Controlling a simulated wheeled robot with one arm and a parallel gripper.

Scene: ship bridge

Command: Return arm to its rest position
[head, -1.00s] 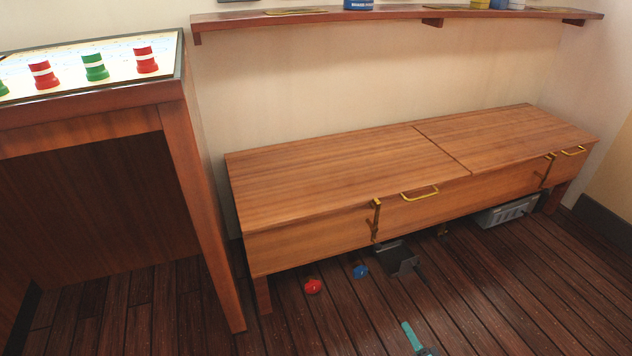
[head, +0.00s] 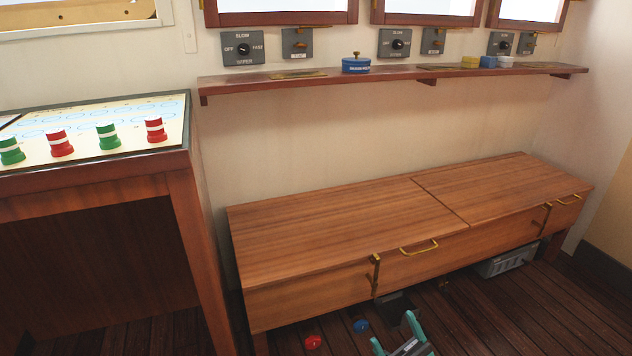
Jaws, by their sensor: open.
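My gripper (head: 393,329) shows at the bottom edge of the head view, right of centre. Its two teal fingers stand apart and nothing shows between them. It appears in front of the wooden bench, over the dark plank floor. The rest of my arm is cut off below the frame.
A wooden bench (head: 340,205) with brass handles runs along the wall. A red object (head: 313,342), a blue object (head: 361,326) and a grey crate (head: 505,262) are on the floor near it. A chart table (head: 85,183) stands left; a shelf (head: 385,80) hangs above.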

